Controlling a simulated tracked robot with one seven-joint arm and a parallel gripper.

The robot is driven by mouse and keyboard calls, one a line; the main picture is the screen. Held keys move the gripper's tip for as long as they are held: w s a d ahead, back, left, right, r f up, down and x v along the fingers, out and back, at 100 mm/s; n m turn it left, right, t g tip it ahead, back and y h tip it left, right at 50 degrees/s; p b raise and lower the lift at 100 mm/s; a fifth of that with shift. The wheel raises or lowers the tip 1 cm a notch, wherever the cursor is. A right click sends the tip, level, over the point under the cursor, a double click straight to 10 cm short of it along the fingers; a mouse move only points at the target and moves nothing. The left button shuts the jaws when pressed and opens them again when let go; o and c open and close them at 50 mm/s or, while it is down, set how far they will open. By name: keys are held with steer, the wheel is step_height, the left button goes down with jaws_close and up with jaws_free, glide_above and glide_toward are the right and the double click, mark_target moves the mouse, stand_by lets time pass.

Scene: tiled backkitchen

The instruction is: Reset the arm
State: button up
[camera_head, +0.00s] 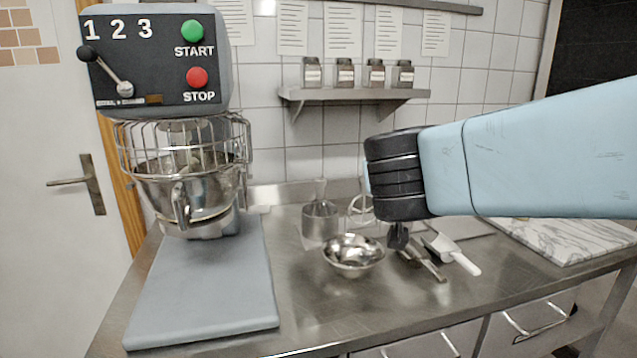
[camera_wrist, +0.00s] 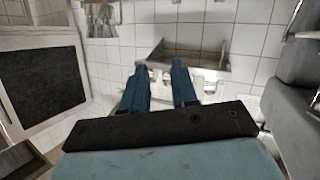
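My light-blue arm (camera_head: 540,150) reaches in from the right in the head view and ends in a black ribbed joint (camera_head: 396,175) above the steel counter. My gripper's fingers cannot be made out in the head view. In the wrist view my gripper (camera_wrist: 158,72) shows two blue fingers standing apart. The gap between them is empty, with tiled wall and a steel shelf-like surface (camera_wrist: 190,58) beyond.
A mixer (camera_head: 165,60) with a wire guard and bowl stands left. A metal bowl (camera_head: 353,256), a white-handled scraper (camera_head: 452,252) and a marble board (camera_head: 565,237) are on the counter (camera_head: 370,310). A wall shelf (camera_head: 355,95) holds several jars. The counter's front is clear.

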steer(key=s+d+f+g+y, duration=0.2)
steer(key=s+d+f+g, duration=0.6)
steer(key=s+d, duration=0.2)
steer(key=shift+d+f+g+y, duration=0.3)
steer(key=shift+d+g+y, duration=0.1)
steer(key=shift+d, duration=0.15)
stand_by(0.4)
